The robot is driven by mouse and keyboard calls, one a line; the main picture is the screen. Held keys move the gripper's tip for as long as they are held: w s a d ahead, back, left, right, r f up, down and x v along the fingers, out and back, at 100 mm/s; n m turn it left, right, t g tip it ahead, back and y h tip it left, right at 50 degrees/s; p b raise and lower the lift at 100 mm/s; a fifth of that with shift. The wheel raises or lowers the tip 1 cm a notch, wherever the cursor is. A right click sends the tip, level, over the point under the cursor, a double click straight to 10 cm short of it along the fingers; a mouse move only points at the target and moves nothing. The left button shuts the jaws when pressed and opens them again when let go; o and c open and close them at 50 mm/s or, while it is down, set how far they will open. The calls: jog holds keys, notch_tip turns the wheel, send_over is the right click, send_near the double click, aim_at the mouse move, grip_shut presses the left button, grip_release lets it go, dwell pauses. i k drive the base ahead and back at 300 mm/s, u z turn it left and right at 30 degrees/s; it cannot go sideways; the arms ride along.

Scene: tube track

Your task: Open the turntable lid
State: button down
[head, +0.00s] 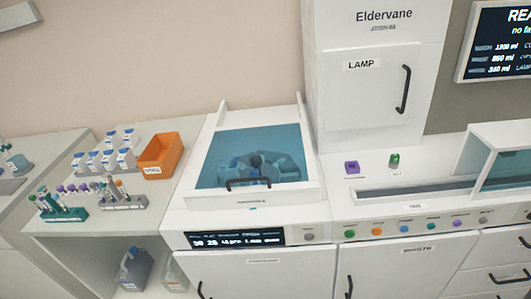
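The turntable lid (253,194) is a white frame with a blue see-through window (222,157). It lies closed on top of the white machine at the middle of the head view. A dark bar handle (248,183) sits near its front edge. Through the window I see the turntable (285,166), round with a dark hub at its middle. Its details are blurred by the tinted pane. My gripper does not show in this view.
A tall white LAMP cabinet (370,85) rises right of the lid. A purple block (352,167) and green piece (394,160) sit beyond a slot. A display (235,238) is below the lid.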

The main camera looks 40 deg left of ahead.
aim_at(314, 184)
jog(key=z, duration=1.5)
jog(key=k, duration=1.4)
jog(key=u, duration=1.55)
jog(key=i, duration=1.7)
jog(key=z, duration=0.1)
